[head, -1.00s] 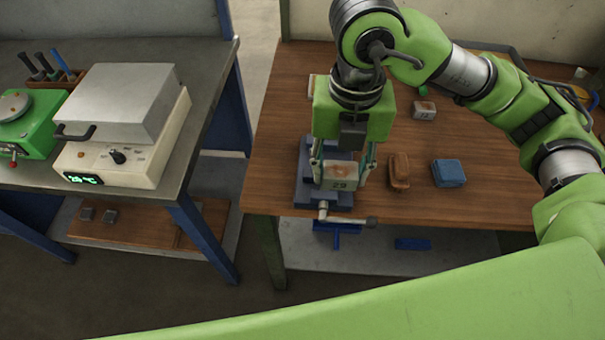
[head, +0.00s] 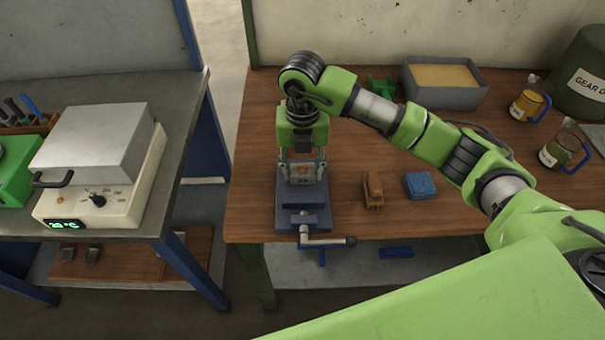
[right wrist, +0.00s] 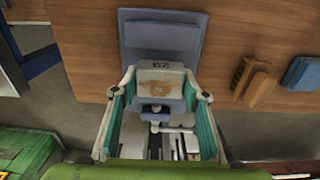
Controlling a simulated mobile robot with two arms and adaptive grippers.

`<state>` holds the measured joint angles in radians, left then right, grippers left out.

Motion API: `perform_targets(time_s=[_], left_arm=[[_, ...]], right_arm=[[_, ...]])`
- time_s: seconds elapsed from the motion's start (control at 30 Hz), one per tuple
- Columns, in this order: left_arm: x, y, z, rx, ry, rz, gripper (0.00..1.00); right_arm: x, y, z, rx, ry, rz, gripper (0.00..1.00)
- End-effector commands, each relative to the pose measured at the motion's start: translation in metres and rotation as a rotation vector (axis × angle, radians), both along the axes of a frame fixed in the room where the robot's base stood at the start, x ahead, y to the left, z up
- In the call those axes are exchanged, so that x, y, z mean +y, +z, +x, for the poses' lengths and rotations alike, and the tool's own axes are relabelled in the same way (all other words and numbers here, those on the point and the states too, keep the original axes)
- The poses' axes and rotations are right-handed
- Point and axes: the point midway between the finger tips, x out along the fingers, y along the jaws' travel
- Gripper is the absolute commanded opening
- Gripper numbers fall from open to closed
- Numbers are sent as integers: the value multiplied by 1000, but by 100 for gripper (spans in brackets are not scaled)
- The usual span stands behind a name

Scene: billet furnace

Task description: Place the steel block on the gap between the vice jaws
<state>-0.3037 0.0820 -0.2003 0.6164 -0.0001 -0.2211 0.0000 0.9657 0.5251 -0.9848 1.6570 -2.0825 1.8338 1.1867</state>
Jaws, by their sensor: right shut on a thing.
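The steel block (head: 302,174), pale grey with a brown rusty patch and a number on its face, is held between the fingers of my right gripper (head: 302,166). In the right wrist view the block (right wrist: 161,84) sits between both fingertips. The blue-grey vice (head: 288,196) stands at the front left of the wooden table, with its handle (head: 330,242) at the front edge. The block is over the vice's rear part. The block and gripper hide the jaw gap, and I cannot tell whether the block touches the jaws. My left gripper is not in view.
A brown brush (head: 373,189) and a blue block-like item (head: 420,185) lie right of the vice. A grey bin (head: 443,86) and mugs (head: 527,105) stand further back. A heater box (head: 100,165) is on the left bench. The table's middle is clear.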

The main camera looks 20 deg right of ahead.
Motion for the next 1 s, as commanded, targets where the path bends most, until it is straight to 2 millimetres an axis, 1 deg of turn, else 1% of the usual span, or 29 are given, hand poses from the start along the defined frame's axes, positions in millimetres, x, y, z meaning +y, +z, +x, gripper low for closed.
perform_targets(time_s=[0.1,0.2,0.3,0.53,0.67,0.7,0.73,0.77,1.0], left_arm=[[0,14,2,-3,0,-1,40],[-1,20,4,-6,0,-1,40],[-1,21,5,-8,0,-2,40],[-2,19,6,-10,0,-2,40],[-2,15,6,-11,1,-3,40],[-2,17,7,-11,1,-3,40],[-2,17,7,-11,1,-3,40],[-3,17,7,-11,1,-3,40],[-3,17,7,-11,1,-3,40]], right_arm=[[0,-12,0,4,0,0,0],[0,-24,1,2,0,2,0],[0,-30,2,-1,0,1,0],[0,-31,2,-2,0,1,0],[0,-35,2,-2,0,1,0],[0,-35,1,0,0,0,49],[0,-35,1,0,0,0,57],[0,-35,1,1,0,0,58],[0,-35,1,1,0,0,58]])
